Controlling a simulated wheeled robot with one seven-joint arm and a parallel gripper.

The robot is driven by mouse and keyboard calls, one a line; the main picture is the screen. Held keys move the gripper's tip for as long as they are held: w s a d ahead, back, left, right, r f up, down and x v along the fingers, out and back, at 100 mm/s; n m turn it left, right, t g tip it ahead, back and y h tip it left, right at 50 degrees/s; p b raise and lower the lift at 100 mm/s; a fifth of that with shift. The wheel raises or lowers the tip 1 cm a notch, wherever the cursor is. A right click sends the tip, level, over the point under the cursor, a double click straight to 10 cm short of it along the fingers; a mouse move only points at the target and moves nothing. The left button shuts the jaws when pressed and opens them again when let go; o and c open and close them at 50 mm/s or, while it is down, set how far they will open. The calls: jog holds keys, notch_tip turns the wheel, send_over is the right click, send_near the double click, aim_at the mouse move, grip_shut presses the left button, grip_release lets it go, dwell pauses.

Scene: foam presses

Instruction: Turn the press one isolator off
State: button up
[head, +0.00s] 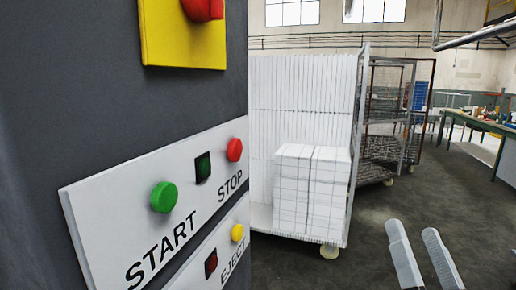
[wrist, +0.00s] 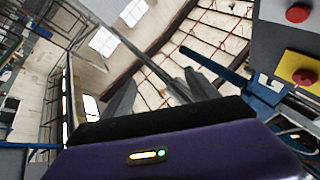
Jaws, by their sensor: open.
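A red knob (head: 203,8) on a yellow plate (head: 170,48), which looks like an isolator, is on the dark cabinet at the top left of the head view. The knob's top is cut off, so its setting cannot be told, and no press number is in view. My gripper (head: 413,230) is open and empty at the lower right, well right of the cabinet and apart from it. In the wrist view, my gripper's fingers (wrist: 160,78) are spread with nothing between them. A red knob (wrist: 303,76) on a yellow plate shows at the right edge there.
A wheeled cage with white blocks (head: 312,190) stands behind. A green bench (head: 480,122) is far right. Floor between is clear.

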jog(key=w+a+r+n+g+y+p, duration=0.1)
jog(key=a+r+n+y, duration=0.3)
jog(key=r, duration=0.6)
jog(key=w+a+r+n+g+y+p, duration=0.1)
jog(key=w+r+n+y, duration=0.15)
jog(key=r+y, duration=0.55)
jog(key=w+a+r+n+g+y+p, duration=0.15)
jog(key=r+n+y, duration=0.25)
jog(key=r, duration=0.7)
jog(key=s+a+r+n+g+y, duration=0.4)
jog(key=s+a+r+n+g, duration=0.15)
jog(key=a+r+g, duration=0.2)
jog(key=s+a+f+n+g+h, duration=0.25)
jog(key=s+a+f+g, duration=0.2)
jog(key=a+g, duration=0.25)
jog(key=p+x, duration=0.2)
jog(key=x, duration=0.5)
jog(key=shift+w+n+y, duration=0.35)
jog(key=shift+w+n, duration=0.05)
jog(key=shift+n, duration=0.05)
